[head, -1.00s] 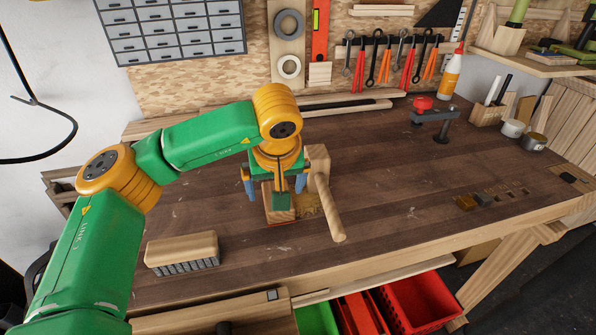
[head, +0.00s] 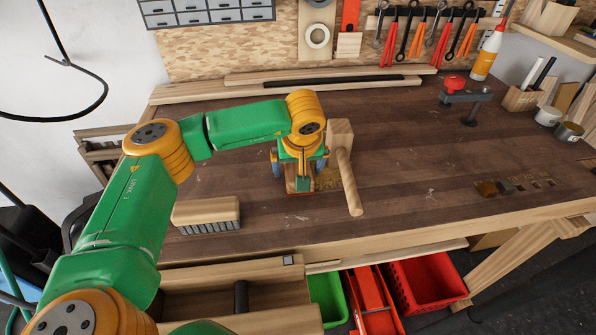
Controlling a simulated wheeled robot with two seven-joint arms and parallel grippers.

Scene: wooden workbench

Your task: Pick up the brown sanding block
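The brown sanding block (head: 301,186) stands on the workbench near its front edge, with a thin reddish layer along its bottom. My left gripper (head: 300,172) points down over it from above. Its two blue fingers are spread on either side of the block, and I see no clear contact between them and it. The gripper body hides the block's upper part. My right gripper is not in view.
A wooden mallet (head: 341,140) lies close to the right of the gripper, with some sawdust (head: 328,178) beside it. A wooden brush (head: 206,211) lies to the left. A clamp (head: 468,98) stands at the back right. The bench middle right is clear.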

